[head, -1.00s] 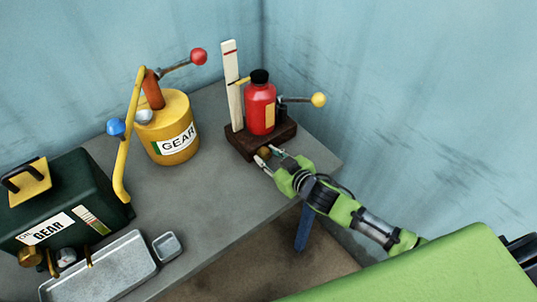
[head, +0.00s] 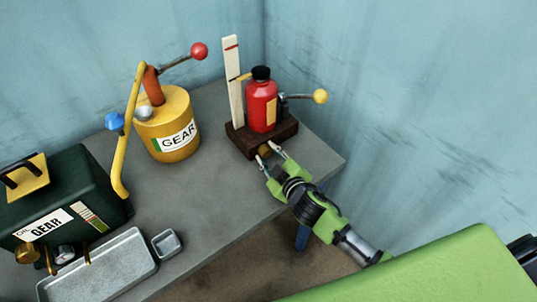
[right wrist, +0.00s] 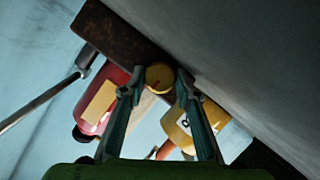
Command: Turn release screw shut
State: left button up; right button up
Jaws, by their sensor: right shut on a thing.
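The release screw is a round brass knob (head: 264,151) on the front of a dark brown base (head: 245,144) that carries a red bottle (head: 262,105) with a black cap. The fingers (right wrist: 158,82) also show in the right wrist view. My left gripper is not in view.
A lever with a yellow ball (head: 320,97) and a white gauge board (head: 232,80) flank the bottle. A yellow GEAR can (head: 168,120), a dark green GEAR box (head: 75,195), a metal tray (head: 110,270) and a small dish (head: 167,243) stand left. The grey bench between is clear.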

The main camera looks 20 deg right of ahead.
jog(key=o, duration=1.1)
jog(key=shift+s, duration=0.2)
jog(key=v, duration=0.7)
jog(key=shift+s+r, duration=0.25)
